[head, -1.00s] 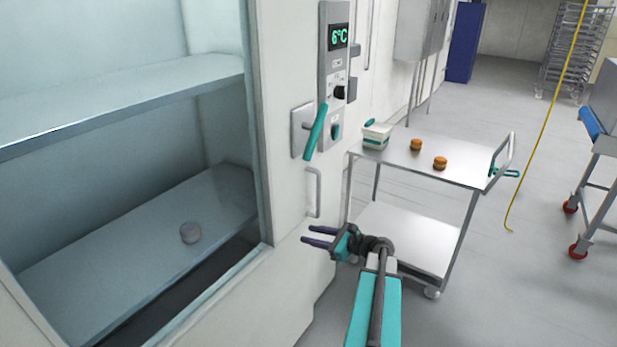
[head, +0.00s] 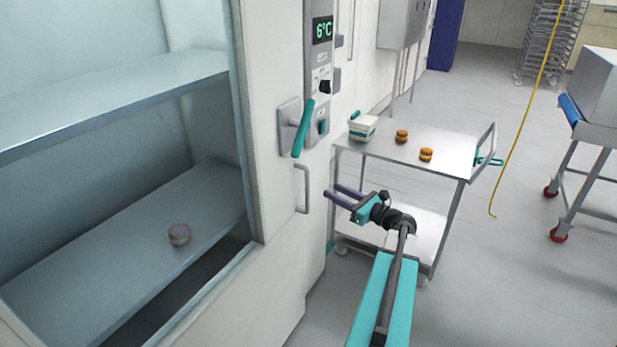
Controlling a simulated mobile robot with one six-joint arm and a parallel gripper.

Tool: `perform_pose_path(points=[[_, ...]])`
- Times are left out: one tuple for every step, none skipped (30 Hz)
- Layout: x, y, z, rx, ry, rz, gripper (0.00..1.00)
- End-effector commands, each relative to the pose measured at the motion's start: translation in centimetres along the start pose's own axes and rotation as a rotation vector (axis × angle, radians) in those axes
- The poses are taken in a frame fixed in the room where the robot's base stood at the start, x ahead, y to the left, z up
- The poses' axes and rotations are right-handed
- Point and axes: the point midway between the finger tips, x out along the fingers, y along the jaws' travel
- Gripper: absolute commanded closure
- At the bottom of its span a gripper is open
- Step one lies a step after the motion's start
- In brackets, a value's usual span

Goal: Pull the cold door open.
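The cold door (head: 268,185) is a white panel on the left with a large window. It looks shut. A vertical steel bar handle (head: 306,188) is fixed low near its right edge. Above it, a teal lever (head: 303,128) on a grey plate slants down. My gripper (head: 332,190) is just right of the bar handle in the picture, at about its height, pointing left. Its two dark fingers are apart with nothing between them. I see no contact with the handle; the depth gap is hard to judge.
A control panel (head: 321,75) reads 6°C. Shelves behind the window hold a small round item (head: 179,234). A steel cart (head: 450,160) with a white tub (head: 363,128) and two burgers (head: 402,136) stands behind my gripper. A yellow cord (head: 519,135) hangs at right. The floor between is clear.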

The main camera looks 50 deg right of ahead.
Motion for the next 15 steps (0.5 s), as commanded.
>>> perform_pose_path(points=[[0.4, 0.1, 0.1, 0.000, 0.000, 0.002, 0.66], [0.7, 0.1, 0.1, 0.000, 0.000, 0.003, 0.66], [1.1, 0.1, 0.1, 0.000, 0.000, 0.005, 0.66], [1.4, 0.1, 0.1, 0.000, 0.000, 0.005, 0.66], [1.7, 0.1, 0.1, 0.000, 0.000, 0.005, 0.66], [2.2, 0.1, 0.1, 0.000, 0.000, 0.005, 0.66], [2.5, 0.1, 0.1, 0.000, 0.000, 0.005, 0.66], [3.0, 0.2, 0.2, -0.001, 0.000, 0.006, 0.66], [3.5, 0.2, 0.2, -0.001, 0.000, 0.007, 0.66], [4.0, 0.1, 0.2, -0.001, 0.000, 0.006, 0.66], [4.4, 0.1, 0.2, -0.001, 0.001, 0.006, 0.66], [5.0, 0.1, 0.2, -0.001, 0.001, 0.006, 0.66], [5.5, 0.2, 0.2, -0.001, 0.001, 0.007, 0.66], [5.9, 0.2, 0.2, 0.000, 0.001, 0.007, 0.66], [6.4, 0.1, 0.2, 0.000, 0.001, 0.006, 0.66]])
